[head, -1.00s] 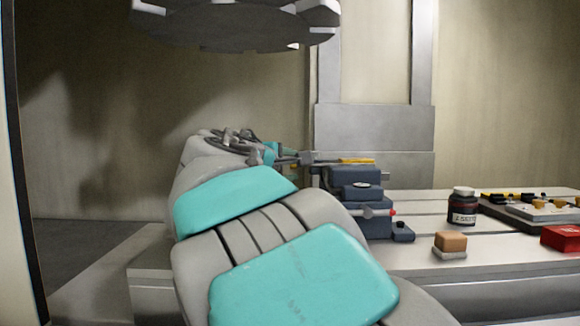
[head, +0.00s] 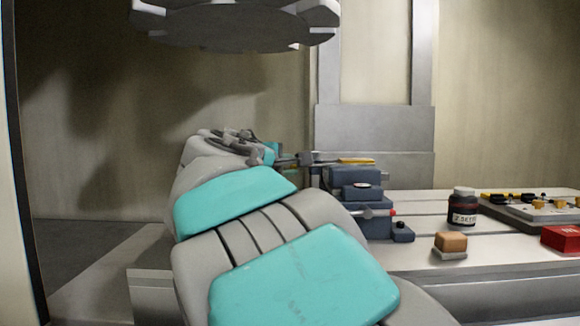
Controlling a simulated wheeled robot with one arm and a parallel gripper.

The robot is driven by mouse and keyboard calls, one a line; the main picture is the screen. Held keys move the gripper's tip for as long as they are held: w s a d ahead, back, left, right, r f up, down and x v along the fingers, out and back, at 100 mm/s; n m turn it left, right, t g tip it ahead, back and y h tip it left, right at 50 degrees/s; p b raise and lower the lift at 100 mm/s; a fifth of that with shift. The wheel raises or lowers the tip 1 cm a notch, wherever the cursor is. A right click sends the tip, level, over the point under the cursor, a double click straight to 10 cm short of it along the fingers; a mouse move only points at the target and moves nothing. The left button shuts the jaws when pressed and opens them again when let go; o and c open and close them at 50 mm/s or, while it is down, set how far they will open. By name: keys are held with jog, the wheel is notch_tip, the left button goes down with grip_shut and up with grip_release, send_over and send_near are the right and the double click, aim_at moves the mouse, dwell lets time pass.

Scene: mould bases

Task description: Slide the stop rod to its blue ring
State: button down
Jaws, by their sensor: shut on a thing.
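The blue-grey vise-like block (head: 352,180) stands at the left end of the slotted table. A thin grey stop rod (head: 290,160) runs level from my gripper towards the top of this block, with a darker collar along it. A yellow strip (head: 357,161) lies in line with it above the block. My gripper (head: 267,155) is at the rod's left end, small and partly hidden behind my own arm, and is shut on the rod. I cannot make out a blue ring on the rod; the teal bits near my gripper are too small to tell.
A grey lever with a red tip (head: 392,212) sticks out from the block's front. On the table (head: 480,260) stand a dark jar (head: 463,209), a tan block (head: 450,243), a red box (head: 563,238) and a tool tray (head: 540,211). A round grey fixture (head: 235,28) hangs above.

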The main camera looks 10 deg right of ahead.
jog(key=shift+d, duration=0.1)
dwell(0.6)
jog(key=shift+s+d+f, duration=0.1)
jog(key=shift+s+d, duration=0.1)
jog(key=shift+d, duration=0.55)
jog(key=c, duration=0.8)
grip_release()
jog(key=shift+o, duration=0.2)
